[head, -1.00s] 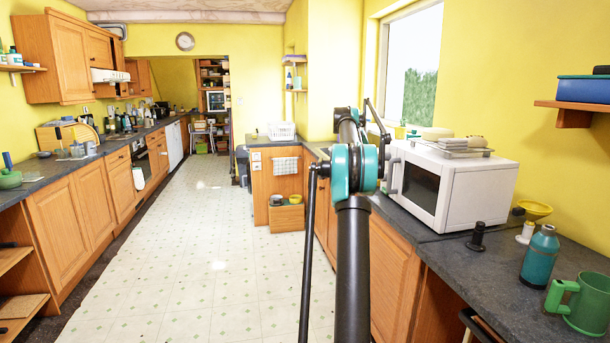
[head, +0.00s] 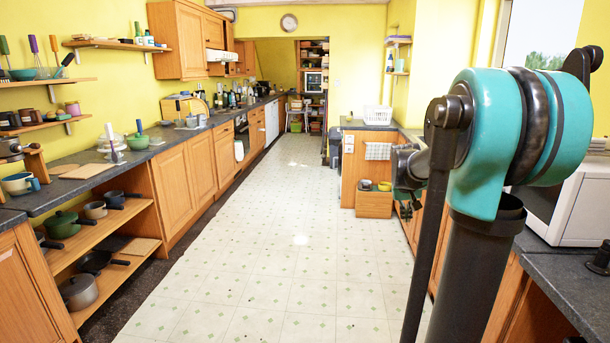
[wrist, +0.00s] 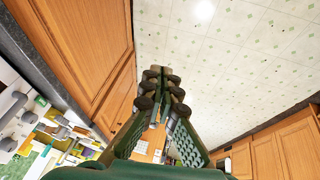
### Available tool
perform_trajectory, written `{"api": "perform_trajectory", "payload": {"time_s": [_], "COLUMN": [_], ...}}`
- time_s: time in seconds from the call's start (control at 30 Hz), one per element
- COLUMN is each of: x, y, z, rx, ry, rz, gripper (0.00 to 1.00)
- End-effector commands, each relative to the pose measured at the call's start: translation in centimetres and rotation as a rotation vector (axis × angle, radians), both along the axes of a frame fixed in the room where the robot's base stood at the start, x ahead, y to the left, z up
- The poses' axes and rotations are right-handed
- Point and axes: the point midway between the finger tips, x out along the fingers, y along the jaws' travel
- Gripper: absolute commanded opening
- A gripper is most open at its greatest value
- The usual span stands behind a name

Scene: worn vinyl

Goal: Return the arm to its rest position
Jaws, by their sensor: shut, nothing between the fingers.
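My gripper (wrist: 160,82) shows in the wrist view with its two green fingers drawn together at the tips, holding nothing. In the head view part of my gripper (head: 404,196) shows beyond my arm's large teal joint, out over the floor near the right-hand cabinets. My arm fills much of the right side of the head view and hides part of the right counter.
The patterned floor (head: 270,270) is clear down the middle. Open shelves (head: 105,230) with pots line the left. On the right are the dark counter (head: 575,285), a white microwave (head: 582,205) and wooden cabinets. A white basket (head: 378,114) stands farther back.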

Motion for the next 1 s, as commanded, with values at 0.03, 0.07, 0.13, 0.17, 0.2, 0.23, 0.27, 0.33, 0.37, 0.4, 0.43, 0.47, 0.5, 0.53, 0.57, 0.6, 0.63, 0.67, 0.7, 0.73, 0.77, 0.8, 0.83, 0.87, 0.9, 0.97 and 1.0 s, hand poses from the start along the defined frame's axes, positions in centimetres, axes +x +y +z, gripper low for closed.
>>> {"api": "perform_trajectory", "payload": {"time_s": [0.03, 0.07, 0.13, 0.17, 0.2, 0.23, 0.27, 0.33, 0.37, 0.4, 0.43, 0.47, 0.5, 0.53, 0.57, 0.6, 0.63, 0.67, 0.7, 0.73, 0.77, 0.8, 0.83, 0.87, 0.9, 0.97, 1.0], "x": [-2.8, -4.2, -7.8, -9.3, -11.5, -13.1, -14.6, -18.2, -19.6, -21.3, -22.4, -23.5, -24.6, -25.4, -26.0, -26.7, -27.0, -27.3, -27.4, -27.4, -27.4, -27.4, -27.4, -27.4, -27.4, -27.4, -27.4], "y": [1.9, 2.9, 5.1, 6.0, 7.2, 8.0, 8.8, 10.4, 11.0, 11.7, 12.1, 12.5, 12.9, 13.2, 13.4, 13.6, 13.7, 13.8, 13.8, 13.8, 13.8, 13.8, 13.8, 13.8, 13.8, 13.8, 13.8], "z": [-1.5, -2.4, -4.5, -5.4, -6.7, -7.7, -8.6, -10.8, -11.6, -12.6, -13.3, -14.0, -14.7, -15.1, -15.5, -15.9, -16.1, -16.3, -16.4, -16.4, -16.4, -16.4, -16.4, -16.4, -16.4, -16.4, -16.4], "rx": [0.017, 0.027, 0.053, 0.062, 0.077, 0.086, 0.097, 0.12, 0.128, 0.139, 0.146, 0.153, 0.161, 0.165, 0.169, 0.173, 0.174, 0.177, 0.177, 0.177, 0.177, 0.177, 0.177, 0.177, 0.177, 0.177, 0.177], "ry": [0.0, 0.001, 0.002, 0.002, 0.003, 0.004, 0.005, 0.008, 0.009, 0.009, 0.011, 0.011, 0.012, 0.013, 0.014, 0.014, 0.014, 0.015, 0.015, 0.015, 0.015, 0.015, 0.015, 0.015, 0.015, 0.015, 0.015], "rz": [0.022, 0.034, 0.062, 0.075, 0.091, 0.102, 0.115, 0.138, 0.149, 0.161, 0.169, 0.176, 0.185, 0.19, 0.194, 0.199, 0.201, 0.203, 0.204, 0.204, 0.204, 0.204, 0.204, 0.204, 0.204, 0.204, 0.204], "gripper": [0.0, 0.0, 0.0, 0.0, 0.0, 0.0, 0.0, 0.0, 0.0, 0.0, 0.0, 0.0, 0.0, 0.0, 0.0, 0.0, 0.0, 0.0, 0.0, 0.0, 0.0, 0.0, 0.0, 0.0, 0.0, 0.0, 0.0]}}
